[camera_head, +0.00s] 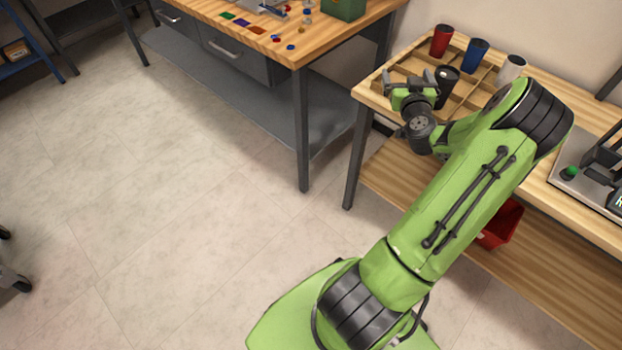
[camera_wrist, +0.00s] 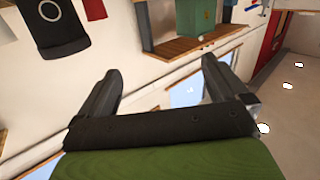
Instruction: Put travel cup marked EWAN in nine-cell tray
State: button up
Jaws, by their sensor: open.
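The nine-cell tray (camera_head: 483,78) is a wooden divided tray on the bench at the upper right of the head view. A red cup (camera_head: 441,41), a blue cup (camera_head: 474,55) and a white cup (camera_head: 512,69) stand upright in its back row. A black cup (camera_head: 446,86) stands upright nearer the front, partly hidden by my arm. No name can be read on any cup. My gripper (camera_head: 410,82) is over the tray's front left part, left of the black cup. Its fingers are apart and empty, as the wrist view (camera_wrist: 165,80) also shows.
A laser marker (camera_head: 592,170) stands on the bench to the right. A red bin (camera_head: 502,224) sits on the lower shelf. Another workbench (camera_head: 300,50) with small parts and a green box (camera_head: 343,8) is at the upper left. The floor between is clear.

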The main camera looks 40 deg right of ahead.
jog(key=w+a+r+n+y, duration=0.25)
jog(key=w+a+y, duration=0.2)
jog(key=a, duration=0.45)
jog(key=w+a+r+n+y, duration=0.1)
jog(key=w+a+n+y, duration=0.4)
jog(key=a, duration=0.5)
jog(key=s+a+r+n+g+y, duration=0.1)
jog(key=s+a+r+n+g, duration=0.15)
jog(key=a, duration=1.25)
jog(key=s+a+m+g, duration=0.1)
jog(key=s+a, duration=0.2)
jog(key=s, duration=0.4)
jog(key=s+a+r+m+g, duration=0.1)
jog(key=s+a, duration=0.3)
jog(key=s, duration=0.4)
jog(key=s+a+m+g, duration=0.1)
jog(key=s+a+g, duration=0.2)
jog(key=s, duration=0.5)
jog(key=shift+s+a+r, duration=0.15)
jog(key=shift+a+r, duration=0.2)
jog(key=shift+a, duration=0.05)
